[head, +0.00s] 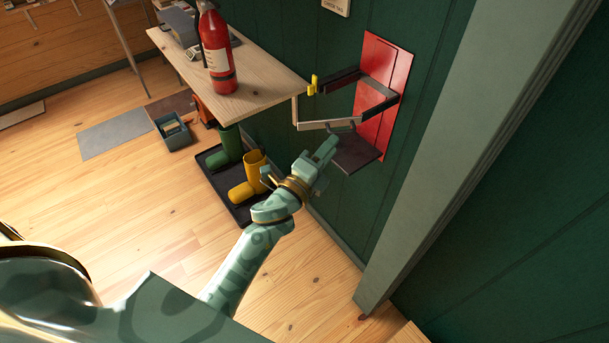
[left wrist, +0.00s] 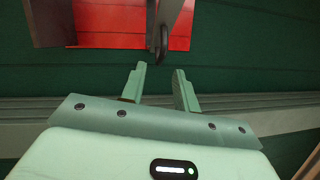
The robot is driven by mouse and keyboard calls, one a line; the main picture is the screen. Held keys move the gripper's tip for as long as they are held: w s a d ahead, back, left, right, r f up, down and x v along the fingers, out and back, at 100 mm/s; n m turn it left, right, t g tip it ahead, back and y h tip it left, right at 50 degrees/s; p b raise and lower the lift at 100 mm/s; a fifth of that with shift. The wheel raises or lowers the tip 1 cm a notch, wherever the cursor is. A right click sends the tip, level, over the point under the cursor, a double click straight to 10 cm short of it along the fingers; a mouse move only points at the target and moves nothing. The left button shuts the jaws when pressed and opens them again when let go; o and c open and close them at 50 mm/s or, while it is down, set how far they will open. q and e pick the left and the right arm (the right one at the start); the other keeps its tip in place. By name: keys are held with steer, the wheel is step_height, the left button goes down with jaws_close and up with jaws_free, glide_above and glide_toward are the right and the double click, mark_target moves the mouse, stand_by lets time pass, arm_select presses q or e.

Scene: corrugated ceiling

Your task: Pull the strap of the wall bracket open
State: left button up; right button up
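The wall bracket is a red plate (head: 401,62) on the green wall with two dark arms and a dark shelf (head: 356,153). A yellow catch (head: 313,85) tips the far arm. The grey strap (head: 318,126) extends from the near arm, its bent end appearing apart from the catch. A dark loop handle shows on the strap. My left gripper (head: 328,147) is just below the strap. In the left wrist view, its fingers (left wrist: 159,70) are open and empty, with the loop (left wrist: 163,44) just beyond the tips. My right gripper is not in view.
A wooden table (head: 262,84) left of the bracket holds a red fire extinguisher (head: 216,54). Below are green boots (head: 230,142) and yellow boots (head: 254,165) on a black tray (head: 243,213). A grey-green post (head: 470,130) stands right of the bracket.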

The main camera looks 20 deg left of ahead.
arm_select(q)
steer(key=v, duration=1.1)
steer(key=shift+s+b, duration=0.3)
steer(key=shift+b, duration=0.15)
